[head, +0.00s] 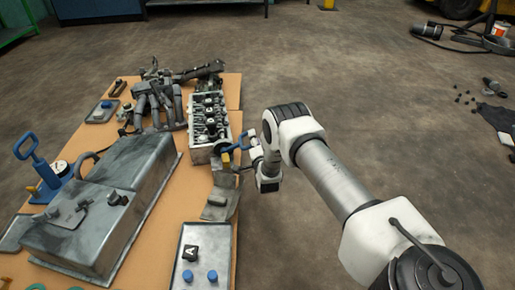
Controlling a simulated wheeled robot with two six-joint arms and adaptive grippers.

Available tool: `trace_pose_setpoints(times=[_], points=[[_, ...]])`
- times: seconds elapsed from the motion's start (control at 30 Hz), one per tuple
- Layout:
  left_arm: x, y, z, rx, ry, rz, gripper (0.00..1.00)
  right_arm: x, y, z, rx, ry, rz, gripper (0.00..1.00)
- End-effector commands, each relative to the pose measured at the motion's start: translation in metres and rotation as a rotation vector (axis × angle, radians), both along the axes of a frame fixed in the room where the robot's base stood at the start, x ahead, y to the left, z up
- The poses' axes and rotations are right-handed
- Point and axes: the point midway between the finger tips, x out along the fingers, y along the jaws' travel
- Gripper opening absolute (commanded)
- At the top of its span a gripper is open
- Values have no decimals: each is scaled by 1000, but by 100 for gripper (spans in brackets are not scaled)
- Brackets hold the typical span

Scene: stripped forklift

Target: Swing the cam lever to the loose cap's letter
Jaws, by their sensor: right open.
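The cylinder head (207,118) stands on the brown board, with a row of dark parts along its top. A blue lever (238,143) shows at its near right end, with a yellow-tan piece (226,159) just below. My right gripper (249,153) is at this end, close beside the blue lever; it is open. I cannot tell whether it touches the lever. A dark loose cap (191,253) marked with a white letter A lies on a grey tray (207,235) at the near edge. Letters on the cylinder head are too small to read. My left gripper is out of view.
A large grey metal cover (125,180) lies left of the cylinder head. A blue hand press (44,170) stands at far left. Two blue knobs (187,276) sit on the near tray. A manifold (157,98) lies behind.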

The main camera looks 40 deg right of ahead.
Motion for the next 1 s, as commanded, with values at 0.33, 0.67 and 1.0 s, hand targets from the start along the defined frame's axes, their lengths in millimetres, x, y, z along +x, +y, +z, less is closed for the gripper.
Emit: trace_pose_setpoints(times=[0.33,0.67,1.0], points=[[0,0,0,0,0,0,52,-76,37,-1,1,4,0,41],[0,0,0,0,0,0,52,-92,45,0,0,0,0,41],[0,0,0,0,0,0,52,-91,45,0,0,0,0,41]])
